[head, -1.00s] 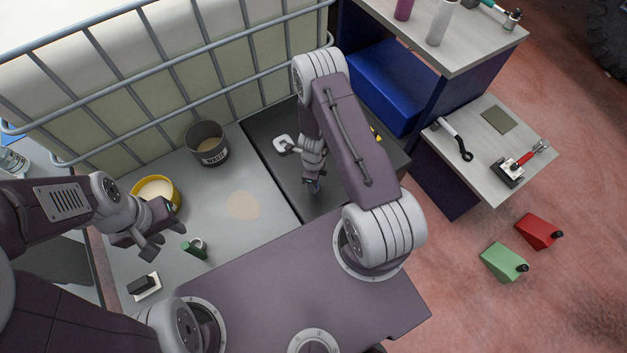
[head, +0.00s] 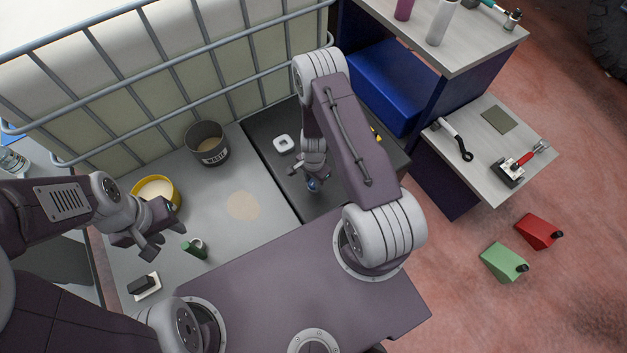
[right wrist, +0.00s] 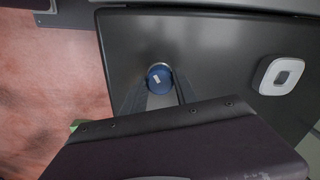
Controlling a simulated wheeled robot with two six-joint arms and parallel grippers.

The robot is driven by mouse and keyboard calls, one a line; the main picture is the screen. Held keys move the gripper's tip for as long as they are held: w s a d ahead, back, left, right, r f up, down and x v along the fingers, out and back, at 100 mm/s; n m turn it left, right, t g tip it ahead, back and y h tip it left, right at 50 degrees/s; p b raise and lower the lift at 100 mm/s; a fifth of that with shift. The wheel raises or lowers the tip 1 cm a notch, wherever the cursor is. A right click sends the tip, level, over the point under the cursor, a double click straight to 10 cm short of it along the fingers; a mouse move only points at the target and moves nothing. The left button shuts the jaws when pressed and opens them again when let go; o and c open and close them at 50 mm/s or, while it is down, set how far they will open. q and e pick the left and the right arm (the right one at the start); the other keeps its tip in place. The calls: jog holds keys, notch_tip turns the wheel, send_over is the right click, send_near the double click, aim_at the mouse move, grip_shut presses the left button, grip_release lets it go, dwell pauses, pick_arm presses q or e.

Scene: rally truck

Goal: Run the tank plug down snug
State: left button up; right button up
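The tank plug (right wrist: 159,79) shows in the right wrist view as a round blue cap with a small pale mark, sitting on a dark surface with a silvery rim behind it. In the head view only a bit of blue (head: 312,185) shows below my right wrist. My right gripper (right wrist: 161,84) points down at the plug, with one dark finger on each side of it. Whether the fingers press on it or stand just clear, I cannot tell. My left gripper (head: 161,238) is open and empty, above the grey bench at left.
A white square ring (head: 283,144) lies on the dark top beside my right wrist. A grey waste pot (head: 207,146), a yellow-rimmed bowl (head: 176,193) and a green item (head: 193,249) stand on the grey bench. The caged tank (head: 150,90) rises behind.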

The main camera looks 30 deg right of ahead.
jog(key=m, duration=0.5)
jog(key=shift+m, duration=0.4)
jog(key=m, duration=0.6)
jog(key=o, duration=0.8)
jog(key=shift+c, duration=0.2)
